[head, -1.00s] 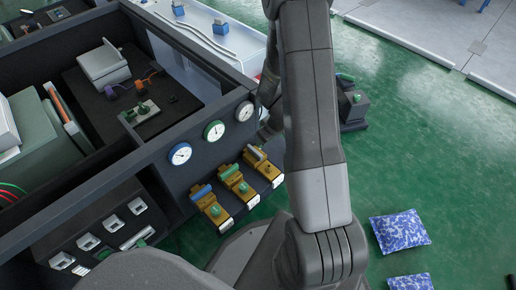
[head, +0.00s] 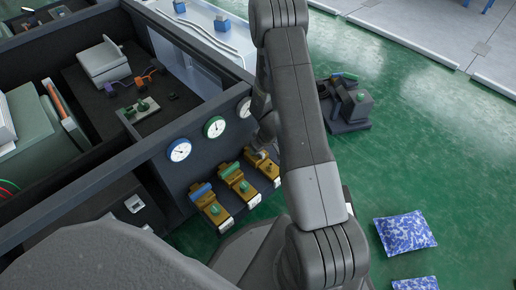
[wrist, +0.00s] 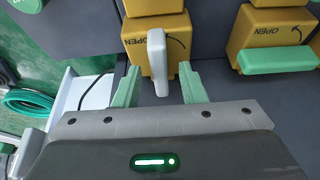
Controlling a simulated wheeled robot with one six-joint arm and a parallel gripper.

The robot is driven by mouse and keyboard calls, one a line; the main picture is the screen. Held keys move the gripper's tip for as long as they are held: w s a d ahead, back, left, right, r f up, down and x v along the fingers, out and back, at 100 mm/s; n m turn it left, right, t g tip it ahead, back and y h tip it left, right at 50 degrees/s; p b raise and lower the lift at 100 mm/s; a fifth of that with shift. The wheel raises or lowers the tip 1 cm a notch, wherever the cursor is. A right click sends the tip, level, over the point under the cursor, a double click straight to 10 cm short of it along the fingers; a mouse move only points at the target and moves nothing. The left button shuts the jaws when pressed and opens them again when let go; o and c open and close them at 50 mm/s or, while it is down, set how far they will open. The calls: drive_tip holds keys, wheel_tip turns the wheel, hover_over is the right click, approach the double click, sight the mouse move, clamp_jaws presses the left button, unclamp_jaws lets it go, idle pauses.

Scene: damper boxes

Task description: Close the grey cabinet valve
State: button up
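The grey valve handle (wrist: 157,62) stands upright in the wrist view, in front of a yellow valve body (wrist: 140,40) marked OPEN with a curved arrow. My gripper (wrist: 161,82) is open, with one green finger on each side of the handle. Gaps show between the handle and both fingers. In the head view the yellow grey-handled valve (head: 268,170) is the rightmost of three on the dark cabinet, and my arm partly hides it.
The neighbouring green handle (wrist: 278,60) lies crosswise on its valve, to the right in the wrist view. A blue handle (head: 201,190) is on the leftmost valve. Round gauges (head: 214,127) sit above the valves. A green hose (wrist: 35,102) lies at left in the wrist view.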

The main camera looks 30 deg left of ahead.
drive_tip(key=shift+c, duration=0.5)
clamp_jaws()
